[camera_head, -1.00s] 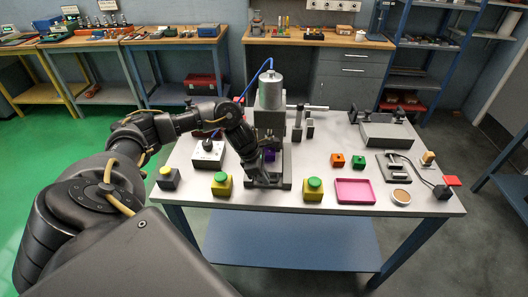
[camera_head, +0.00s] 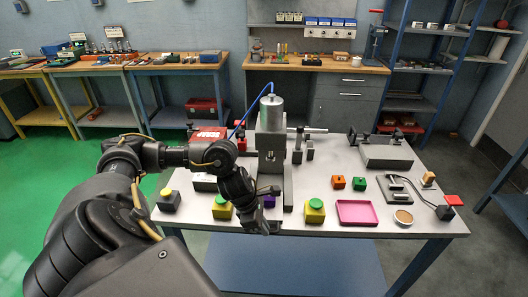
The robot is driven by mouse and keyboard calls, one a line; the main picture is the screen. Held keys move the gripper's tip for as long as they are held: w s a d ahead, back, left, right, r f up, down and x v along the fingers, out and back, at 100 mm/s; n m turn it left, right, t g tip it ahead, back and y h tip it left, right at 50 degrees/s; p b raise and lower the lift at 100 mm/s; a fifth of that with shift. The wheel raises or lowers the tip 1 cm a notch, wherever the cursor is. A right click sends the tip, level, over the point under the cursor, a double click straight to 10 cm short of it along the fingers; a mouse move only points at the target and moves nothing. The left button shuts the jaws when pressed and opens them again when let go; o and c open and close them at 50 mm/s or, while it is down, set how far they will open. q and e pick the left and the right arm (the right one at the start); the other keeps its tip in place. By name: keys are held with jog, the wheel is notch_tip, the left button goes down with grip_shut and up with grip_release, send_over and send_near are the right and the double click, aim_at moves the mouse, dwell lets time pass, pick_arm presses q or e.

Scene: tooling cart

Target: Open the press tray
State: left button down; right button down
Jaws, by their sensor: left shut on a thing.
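The grey press (camera_head: 270,143) stands upright on the white table, with a cylinder on top and a blue hose. A purple block (camera_head: 268,201) sits in front of the press column, on the press tray, which is drawn out toward the table's front edge. My left gripper (camera_head: 264,227) reaches down at the tray's front end and is shut on it. The gripper and forearm hide most of the tray and its handle. My right gripper is not in view.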

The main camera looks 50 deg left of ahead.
pick_arm(q)
jog(key=c, duration=1.5)
grip_release()
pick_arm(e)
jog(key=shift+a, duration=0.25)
